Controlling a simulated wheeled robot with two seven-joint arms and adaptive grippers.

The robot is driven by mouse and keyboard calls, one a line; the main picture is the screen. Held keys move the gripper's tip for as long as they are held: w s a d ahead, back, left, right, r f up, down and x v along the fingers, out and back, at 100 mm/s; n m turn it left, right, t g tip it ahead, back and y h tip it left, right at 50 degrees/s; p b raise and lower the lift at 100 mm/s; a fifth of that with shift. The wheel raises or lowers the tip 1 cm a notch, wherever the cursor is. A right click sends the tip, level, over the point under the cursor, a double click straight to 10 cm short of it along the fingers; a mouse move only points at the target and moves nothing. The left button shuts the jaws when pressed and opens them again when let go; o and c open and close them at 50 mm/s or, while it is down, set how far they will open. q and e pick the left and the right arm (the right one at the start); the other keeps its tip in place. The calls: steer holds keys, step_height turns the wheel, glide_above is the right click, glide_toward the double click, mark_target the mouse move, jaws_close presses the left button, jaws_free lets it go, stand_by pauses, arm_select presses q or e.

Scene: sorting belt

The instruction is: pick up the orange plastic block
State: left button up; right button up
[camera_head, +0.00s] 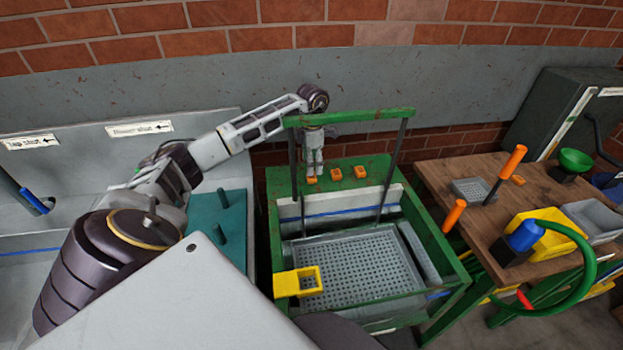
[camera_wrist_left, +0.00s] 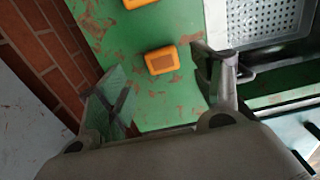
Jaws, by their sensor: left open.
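Three small orange blocks sit in a row on the green ledge at the back of the green frame: a left one (camera_head: 311,180), a middle one (camera_head: 336,174) and a right one (camera_head: 360,172). My left gripper (camera_head: 314,171) points down over the left end of this row. In the left wrist view my left gripper (camera_wrist_left: 163,90) is open and empty. One orange block (camera_wrist_left: 162,60) lies ahead of the gap between its fingers, apart from both. A second block (camera_wrist_left: 138,3) is cut off at the top edge. My right gripper is out of view.
A green bar (camera_head: 350,116) on posts crosses beside my left wrist. A grey perforated tray (camera_head: 350,268) lies in front of the ledge. A wooden table (camera_head: 450,180) with tools stands at right.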

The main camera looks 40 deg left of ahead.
arm_select(q)
steer(key=shift+s+f, duration=0.2)
steer(key=shift+f, duration=0.95)
steer(key=shift+f+p, duration=0.4)
steer(key=shift+f, duration=1)
steer(key=c, duration=1)
steer(key=shift+c, duration=0.4)
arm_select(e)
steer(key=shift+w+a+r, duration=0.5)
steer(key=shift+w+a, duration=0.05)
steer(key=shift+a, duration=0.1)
arm_select(q)
steer(key=shift+r, duration=0.15)
step_height(320, 180, up, 10)
steer(key=shift+b, duration=0.45)
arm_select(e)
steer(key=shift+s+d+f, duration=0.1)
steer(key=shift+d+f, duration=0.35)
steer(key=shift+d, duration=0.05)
